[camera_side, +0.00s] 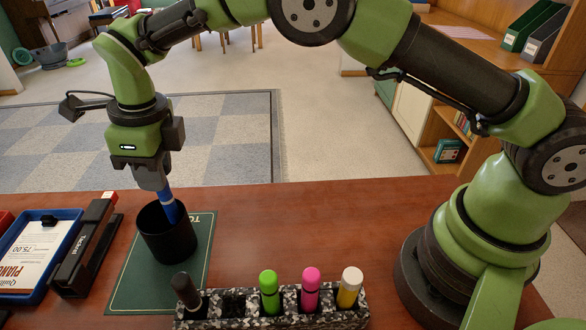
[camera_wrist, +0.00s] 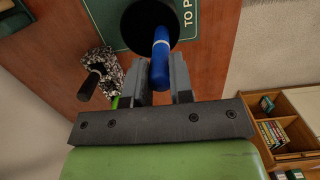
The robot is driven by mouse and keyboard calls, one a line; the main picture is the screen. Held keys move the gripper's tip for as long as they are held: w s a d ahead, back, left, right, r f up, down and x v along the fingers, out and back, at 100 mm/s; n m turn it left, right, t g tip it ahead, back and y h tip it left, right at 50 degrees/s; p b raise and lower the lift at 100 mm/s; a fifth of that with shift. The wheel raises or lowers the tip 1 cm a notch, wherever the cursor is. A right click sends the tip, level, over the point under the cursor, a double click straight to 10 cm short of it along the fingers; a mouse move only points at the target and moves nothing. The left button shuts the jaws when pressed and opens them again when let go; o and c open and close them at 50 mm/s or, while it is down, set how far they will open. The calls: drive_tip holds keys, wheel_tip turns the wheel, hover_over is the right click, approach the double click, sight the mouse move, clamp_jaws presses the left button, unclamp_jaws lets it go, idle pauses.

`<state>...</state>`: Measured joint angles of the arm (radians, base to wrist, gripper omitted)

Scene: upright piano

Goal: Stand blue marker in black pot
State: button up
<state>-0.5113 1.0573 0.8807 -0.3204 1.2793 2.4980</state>
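The blue marker (camera_side: 168,206) hangs from my gripper (camera_side: 157,186), with its lower end inside the mouth of the black pot (camera_side: 167,243). The pot stands upright on a green mat (camera_side: 135,283); its wall hides the marker's tip, so I cannot tell whether it touches the bottom. In the wrist view, the blue marker (camera_wrist: 160,58) lies between the two fingers of my gripper (camera_wrist: 161,78), which are shut on it, and points into the dark opening of the pot (camera_wrist: 135,22).
A speckled holder (camera_side: 240,308) at the front holds a dark marker (camera_side: 184,289), a green marker (camera_side: 269,290), a pink marker (camera_side: 311,287) and a yellow marker with white cap (camera_side: 349,286). A black stapler (camera_side: 88,245) and blue tray (camera_side: 38,250) lie left. The table's middle right is clear.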

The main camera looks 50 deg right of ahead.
drive_tip(key=o, duration=0.5)
drive_tip(key=r, duration=0.9)
drive_tip(key=shift+s+d+r, duration=0.1)
drive_tip(key=shift+s+d, duration=0.3)
drive_tip(key=shift+r, duration=0.35)
